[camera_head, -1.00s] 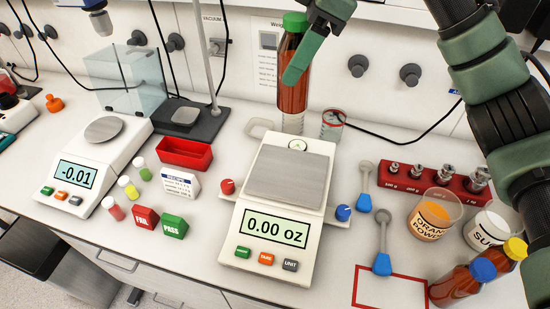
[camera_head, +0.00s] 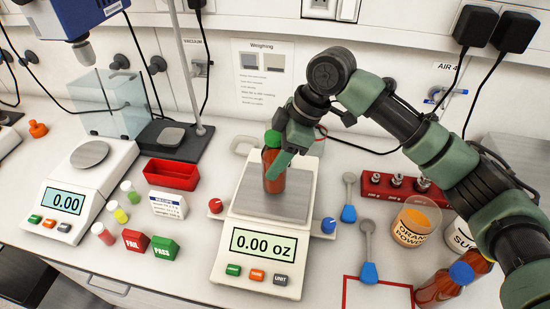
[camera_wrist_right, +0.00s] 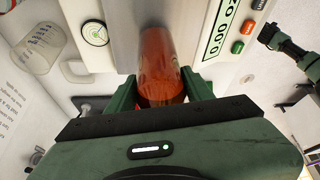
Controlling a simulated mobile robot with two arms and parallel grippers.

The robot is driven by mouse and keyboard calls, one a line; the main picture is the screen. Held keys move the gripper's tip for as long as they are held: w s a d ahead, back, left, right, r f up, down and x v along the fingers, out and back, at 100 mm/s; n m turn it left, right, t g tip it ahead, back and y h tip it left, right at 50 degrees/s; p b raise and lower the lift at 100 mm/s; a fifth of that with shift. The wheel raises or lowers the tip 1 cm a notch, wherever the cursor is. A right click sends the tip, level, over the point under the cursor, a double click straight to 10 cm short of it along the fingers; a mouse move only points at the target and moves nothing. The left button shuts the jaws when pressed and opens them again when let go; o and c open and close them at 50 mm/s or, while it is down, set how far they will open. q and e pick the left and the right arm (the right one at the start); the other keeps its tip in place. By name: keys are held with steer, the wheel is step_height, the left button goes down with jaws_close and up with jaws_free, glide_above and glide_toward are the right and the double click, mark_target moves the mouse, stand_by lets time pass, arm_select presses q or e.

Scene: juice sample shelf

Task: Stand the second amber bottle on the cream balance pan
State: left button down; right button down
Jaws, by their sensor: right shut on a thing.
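An amber bottle (camera_head: 274,184) with a green cap stands nearly upright over the back half of the cream balance's metal pan (camera_head: 247,196). My right gripper (camera_head: 279,163) is shut on it near its upper part. The bottle also shows between the green fingers in the right wrist view (camera_wrist_right: 160,62). I cannot tell whether its base touches the pan. The cream balance (camera_head: 258,268) reads 0.00 oz. A dark green and black arm part, apparently my left gripper (camera_wrist_right: 272,38), is at the right of the right wrist view, too small to read.
Red knob (camera_head: 216,205) and blue knob (camera_head: 328,226) flank the cream balance. Spoons, a red weight block (camera_head: 376,184), an orange powder tub (camera_head: 413,226) and a blue-capped amber bottle (camera_head: 436,290) are to the right. Another balance (camera_head: 75,190) and a red tray (camera_head: 180,174) are left.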

steer(key=shift+f, duration=0.6)
steer(key=c, duration=0.6)
jaws_free()
steer(key=shift+f, duration=0.15)
steer(key=b+v, duration=0.2)
steer(key=v, duration=1)
steer(key=shift+b, duration=0.4)
